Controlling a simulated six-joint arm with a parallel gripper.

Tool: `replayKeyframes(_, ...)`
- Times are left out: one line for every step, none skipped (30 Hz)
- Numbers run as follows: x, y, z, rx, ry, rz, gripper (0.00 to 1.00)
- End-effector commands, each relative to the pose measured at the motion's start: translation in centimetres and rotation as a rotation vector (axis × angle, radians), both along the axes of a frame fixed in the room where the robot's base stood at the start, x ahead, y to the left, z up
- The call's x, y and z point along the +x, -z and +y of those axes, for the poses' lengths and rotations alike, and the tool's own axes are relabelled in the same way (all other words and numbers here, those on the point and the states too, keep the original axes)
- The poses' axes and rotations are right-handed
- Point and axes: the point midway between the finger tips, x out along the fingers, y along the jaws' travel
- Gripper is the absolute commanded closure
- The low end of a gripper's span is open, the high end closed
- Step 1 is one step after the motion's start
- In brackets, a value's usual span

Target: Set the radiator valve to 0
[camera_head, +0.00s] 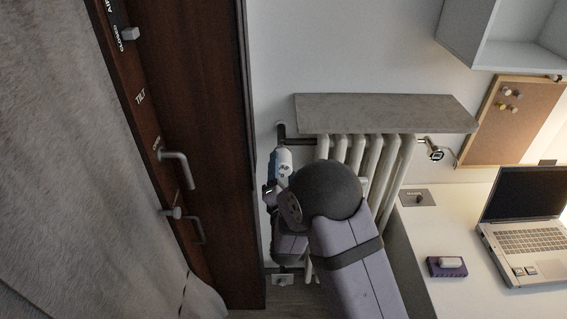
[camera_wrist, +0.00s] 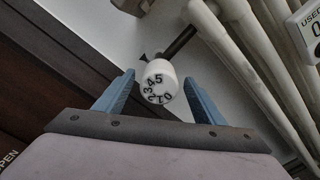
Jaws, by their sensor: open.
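The radiator valve is a white round knob (camera_wrist: 158,82) with black digits 0 to 5 on its face, at the end of a dark pipe. A small dark pointed piece (camera_wrist: 145,57) shows at the knob's upper left, nearest the 4 and 5. My gripper (camera_wrist: 159,77) is open, with one blue finger on each side of the knob and a visible gap to both. In the head view the white knob (camera_head: 284,161) is beside my gripper, partly hidden.
The radiator (camera_head: 393,160) stands right of the valve under a grey shelf (camera_head: 385,112). A dark wooden frame with handles (camera_head: 178,168) is close on the left. A white counter box (camera_wrist: 312,30) sits on the radiator. The desk with a laptop (camera_head: 525,225) is farther right.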

Motion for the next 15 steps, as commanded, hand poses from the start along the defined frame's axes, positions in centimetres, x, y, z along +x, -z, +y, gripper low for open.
replayKeyframes(0.6, -0.2, -0.1, 0.000, 0.002, -0.001, 0.37)
replayKeyframes(0.8, -0.1, -0.1, 0.000, 0.002, 0.000, 0.37)
replayKeyframes(1.1, -0.1, 0.0, 0.000, 0.001, -0.001, 0.37)
replayKeyframes(1.3, -0.1, 0.0, 0.000, 0.001, 0.000, 0.37)
replayKeyframes(1.5, -0.1, 0.0, 0.000, 0.000, 0.000, 0.37)
replayKeyframes(1.7, -0.1, 0.0, 0.000, 0.000, 0.000, 0.37)
replayKeyframes(1.8, -0.1, 0.0, 0.000, 0.000, 0.000, 0.37)
replayKeyframes(1.9, 0.0, 0.0, 0.000, 0.000, 0.000, 0.37)
replayKeyframes(2.0, 0.0, 0.0, 0.000, -0.001, 0.001, 0.37)
replayKeyframes(2.0, 0.0, 0.0, 0.000, -0.001, 0.001, 0.37)
replayKeyframes(2.0, 0.0, 0.0, 0.000, -0.001, 0.001, 0.37)
replayKeyframes(2.1, 0.0, 0.0, 0.000, -0.001, 0.001, 0.37)
replayKeyframes(2.1, 0.0, 0.0, 0.000, -0.001, 0.001, 0.37)
replayKeyframes(2.0, 0.0, 0.0, 0.000, -0.001, 0.001, 0.37)
replayKeyframes(2.0, 0.0, 0.0, 0.000, 0.000, 0.000, 0.37)
